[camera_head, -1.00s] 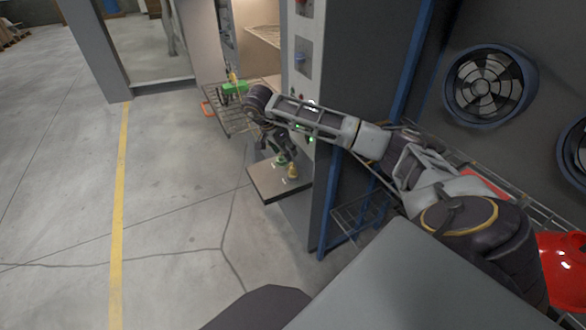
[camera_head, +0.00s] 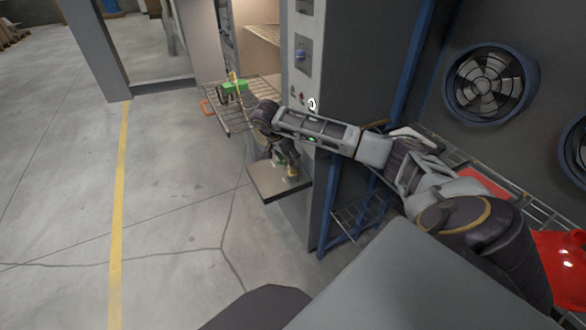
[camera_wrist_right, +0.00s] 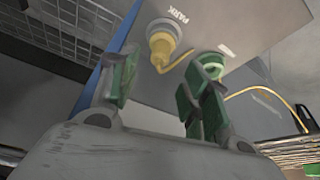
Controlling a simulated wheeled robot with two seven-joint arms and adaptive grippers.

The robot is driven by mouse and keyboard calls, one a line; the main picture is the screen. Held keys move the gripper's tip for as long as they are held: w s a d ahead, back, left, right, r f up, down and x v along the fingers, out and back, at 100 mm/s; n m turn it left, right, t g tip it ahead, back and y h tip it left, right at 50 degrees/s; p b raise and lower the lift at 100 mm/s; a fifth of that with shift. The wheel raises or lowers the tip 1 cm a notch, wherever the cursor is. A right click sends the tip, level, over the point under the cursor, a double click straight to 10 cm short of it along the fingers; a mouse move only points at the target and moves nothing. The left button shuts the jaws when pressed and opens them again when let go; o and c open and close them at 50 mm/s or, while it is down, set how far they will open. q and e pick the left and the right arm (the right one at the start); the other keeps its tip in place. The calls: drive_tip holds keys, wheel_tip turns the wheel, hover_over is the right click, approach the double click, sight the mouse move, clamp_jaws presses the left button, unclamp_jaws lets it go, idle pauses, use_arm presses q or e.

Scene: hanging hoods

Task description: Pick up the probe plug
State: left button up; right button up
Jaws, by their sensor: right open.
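A yellow plug-like piece (camera_wrist_right: 163,42) with a bent yellow lead stands on a grey panel by the word PARK in the right wrist view; I take it for the probe plug. It also shows in the head view (camera_head: 292,173) on the small grey shelf (camera_head: 270,190). A green ring-shaped piece (camera_wrist_right: 211,64) sits to its right on the panel. My right gripper (camera_wrist_right: 160,85) is open, with green pads. The yellow piece appears between and beyond its fingertips; I see no contact. The right finger partly covers the green piece. My left gripper is out of view.
A wire rack (camera_head: 232,110) with a green item (camera_head: 235,87) is behind the shelf. A grey cabinet wall with a control panel (camera_head: 303,60) and a blue post (camera_head: 337,190) stand close by my arm. Open floor lies to the left.

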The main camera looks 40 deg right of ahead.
drive_tip(key=shift+d+f, duration=0.1)
drive_tip(key=shift+f, duration=0.3)
drive_tip(key=x, duration=0.2)
drive_tip(key=shift+d+f, duration=0.1)
drive_tip(key=shift+f, duration=0.15)
drive_tip(key=shift+x, duration=0.75)
drive_tip(key=c, duration=0.4)
clamp_jaws()
drive_tip(key=shift+r, duration=0.6)
wheel_tip(320, 180, up, 8)
drive_tip(key=shift+f, duration=0.1)
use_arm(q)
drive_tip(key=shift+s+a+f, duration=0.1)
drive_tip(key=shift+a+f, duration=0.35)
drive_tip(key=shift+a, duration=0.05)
use_arm(e)
drive_tip(key=shift+r, duration=0.5)
